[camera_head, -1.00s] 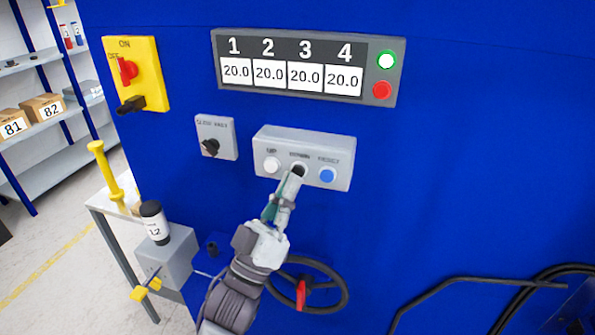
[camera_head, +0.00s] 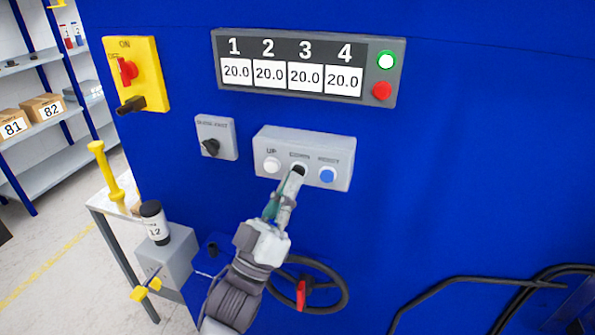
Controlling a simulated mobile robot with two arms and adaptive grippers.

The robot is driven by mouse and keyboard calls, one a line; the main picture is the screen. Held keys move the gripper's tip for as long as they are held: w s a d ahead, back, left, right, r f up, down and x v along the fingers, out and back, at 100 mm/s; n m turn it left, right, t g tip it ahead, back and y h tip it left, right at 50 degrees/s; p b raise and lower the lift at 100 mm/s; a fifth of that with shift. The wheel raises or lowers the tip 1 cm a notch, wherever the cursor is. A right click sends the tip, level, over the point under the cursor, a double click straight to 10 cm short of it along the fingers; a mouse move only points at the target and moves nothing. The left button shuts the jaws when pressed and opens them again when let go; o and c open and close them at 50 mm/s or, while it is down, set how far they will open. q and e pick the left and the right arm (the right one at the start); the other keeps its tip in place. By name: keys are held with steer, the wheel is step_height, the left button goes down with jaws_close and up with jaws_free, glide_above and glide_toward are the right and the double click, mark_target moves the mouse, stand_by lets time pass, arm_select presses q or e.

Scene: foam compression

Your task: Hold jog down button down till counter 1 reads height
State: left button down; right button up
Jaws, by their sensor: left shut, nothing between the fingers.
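The grey jog box (camera_head: 262,142) on the blue machine front carries a white UP button (camera_head: 271,165), a dark DOWN button (camera_head: 299,168) and a blue RESET button (camera_head: 327,175). My left gripper (camera_head: 294,180) is shut and empty. Its fingertips are at the lower edge of the DOWN button and partly cover it; whether they press it I cannot tell. The counter panel (camera_head: 308,65) above shows counter 1 (camera_head: 236,71) reading 20.0, as do counters 2, 3 and 4. My right gripper is not in view.
A green-ringed white button (camera_head: 386,61) and a red button (camera_head: 382,91) sit right of the counters. A yellow ON/OFF switch (camera_head: 150,65) and a black selector knob (camera_head: 211,147) are at left. A handwheel (camera_head: 343,290) is below, and a black pipe (camera_head: 470,280) lies right of it.

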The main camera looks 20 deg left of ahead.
arm_select(q)
steer(key=shift+w, duration=0.6)
stand_by(0.7)
steer(key=shift+s, duration=0.15)
stand_by(5.7)
steer(key=shift+s, duration=0.7)
